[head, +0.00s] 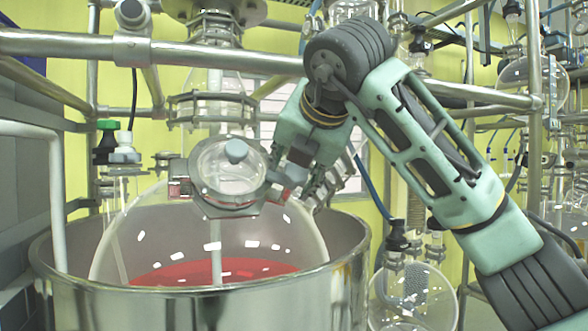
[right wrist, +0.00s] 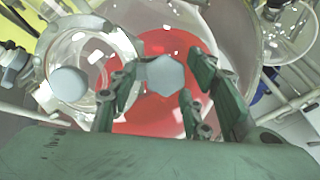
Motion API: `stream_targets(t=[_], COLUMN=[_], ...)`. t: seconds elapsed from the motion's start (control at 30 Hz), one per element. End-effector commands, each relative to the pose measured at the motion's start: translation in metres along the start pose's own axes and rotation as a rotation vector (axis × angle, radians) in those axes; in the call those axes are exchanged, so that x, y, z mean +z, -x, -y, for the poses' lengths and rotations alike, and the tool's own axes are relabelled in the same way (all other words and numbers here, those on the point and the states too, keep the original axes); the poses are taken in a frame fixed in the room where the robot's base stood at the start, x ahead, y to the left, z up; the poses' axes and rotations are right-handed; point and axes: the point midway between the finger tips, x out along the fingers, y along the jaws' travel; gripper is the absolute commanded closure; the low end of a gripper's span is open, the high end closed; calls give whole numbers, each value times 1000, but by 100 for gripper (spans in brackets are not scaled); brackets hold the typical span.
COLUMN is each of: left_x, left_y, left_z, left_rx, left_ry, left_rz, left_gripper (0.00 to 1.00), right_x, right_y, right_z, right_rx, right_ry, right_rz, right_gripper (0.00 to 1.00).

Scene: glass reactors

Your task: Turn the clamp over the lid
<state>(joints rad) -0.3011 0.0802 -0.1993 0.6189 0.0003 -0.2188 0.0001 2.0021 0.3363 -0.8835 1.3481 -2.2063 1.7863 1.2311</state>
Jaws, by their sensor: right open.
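The lid (head: 229,167) is a round glass disc in a metal ring on the neck of the glass reactor vessel (head: 140,240). The clamp (head: 293,172) sits at the ring's right side, with a pale grey and reddish end, partly hidden by my right gripper (head: 306,184). In the right wrist view, the lid (right wrist: 92,68) is at left, and the clamp's pale hexagonal knob (right wrist: 165,75) appears between the open fingers of my right gripper (right wrist: 157,92). I cannot tell whether the fingers touch it. My left gripper is not in view.
The vessel holds red liquid (head: 210,270) and sits in a metal pot (head: 200,305). A horizontal metal bar (head: 60,44) crosses above the lid, with glassware (head: 212,105) over it. A round flask (head: 412,298) hangs at lower right. Pipes stand close around.

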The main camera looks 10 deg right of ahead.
Motion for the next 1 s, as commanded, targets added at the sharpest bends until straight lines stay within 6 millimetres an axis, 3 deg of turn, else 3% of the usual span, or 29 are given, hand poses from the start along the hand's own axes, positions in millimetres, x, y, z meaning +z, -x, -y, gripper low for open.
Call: stream_targets(t=[0.17,0.4,0.6,1.0], left_x=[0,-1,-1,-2], left_y=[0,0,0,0], left_z=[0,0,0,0], left_rx=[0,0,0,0], left_ry=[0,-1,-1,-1], left_rz=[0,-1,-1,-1], left_gripper=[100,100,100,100], right_x=[1,0,-1,-2], right_y=[26,78,107,117], right_z=[-1,-2,-2,-2], right_rx=[3,5,2,1], right_ry=[2,3,2,3], right_rz=[4,3,1,-2], right_gripper=[55,55,55,55])
